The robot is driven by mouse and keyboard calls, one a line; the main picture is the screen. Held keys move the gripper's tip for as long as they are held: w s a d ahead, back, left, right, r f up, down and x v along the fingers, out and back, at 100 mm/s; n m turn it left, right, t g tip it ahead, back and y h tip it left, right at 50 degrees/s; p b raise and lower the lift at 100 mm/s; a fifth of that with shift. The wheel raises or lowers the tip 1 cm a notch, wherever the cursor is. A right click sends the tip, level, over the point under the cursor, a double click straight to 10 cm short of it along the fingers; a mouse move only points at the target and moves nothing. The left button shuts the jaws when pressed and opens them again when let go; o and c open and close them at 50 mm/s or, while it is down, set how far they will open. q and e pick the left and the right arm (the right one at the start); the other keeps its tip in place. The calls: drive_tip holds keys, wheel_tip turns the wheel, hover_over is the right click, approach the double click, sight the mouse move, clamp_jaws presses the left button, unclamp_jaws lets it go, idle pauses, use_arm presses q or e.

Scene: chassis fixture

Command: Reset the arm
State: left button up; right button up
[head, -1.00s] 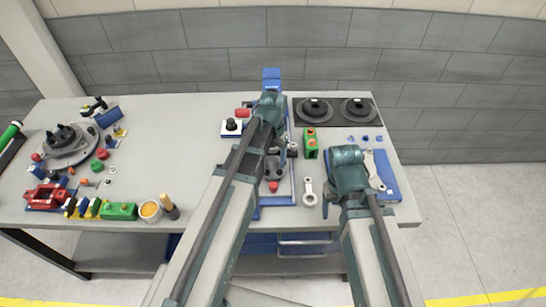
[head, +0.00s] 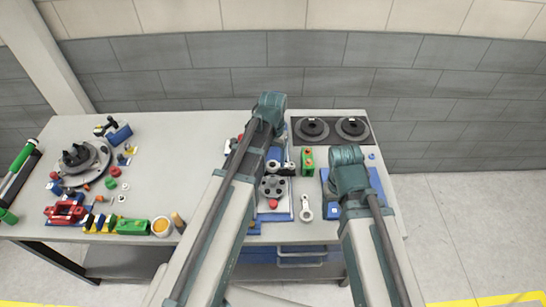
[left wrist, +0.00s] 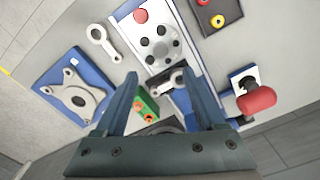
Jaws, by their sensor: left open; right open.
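My left arm reaches over the middle of the workbench (head: 150,245), and its end (head: 270,105) shows near the back edge in the head view. In the left wrist view, the left gripper's two fingers (left wrist: 160,75) are apart with nothing held between them. They are above the area of a grey plate with dark holes (left wrist: 158,42). My right arm's end (head: 348,165) is over a blue plate (head: 378,185) at the right of the bench. The right gripper's fingers are hidden beneath it.
Two round black parts (head: 331,128) lie at the back right. A green block (head: 307,160) and a metal link (head: 306,207) lie between the arms. A round grey fixture (head: 83,162) and a red part (head: 65,211) stand at left. The bench middle left is clear.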

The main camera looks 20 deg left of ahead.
use_arm(q)
wheel_tip(320, 180, up, 2)
drive_tip(key=shift+r+p, duration=0.1)
drive_tip(key=shift+p, duration=0.5)
use_arm(e)
wheel_tip(320, 180, up, 2)
drive_tip(key=shift+r, duration=0.1)
use_arm(q)
drive_tip(key=s+d+f+m+y+b, duration=0.1)
drive_tip(key=s+d+f+b, duration=0.9)
drive_tip(key=s+f+b, duration=0.3)
drive_tip(key=shift+s+d+m, duration=0.25)
drive_tip(key=shift+s+m, duration=0.05)
drive_tip(key=shift+s, duration=0.45)
use_arm(e)
wheel_tip(320, 180, down, 13)
use_arm(q)
drive_tip(key=shift+a, duration=0.15)
use_arm(e)
drive_tip(key=shift+a, duration=0.1)
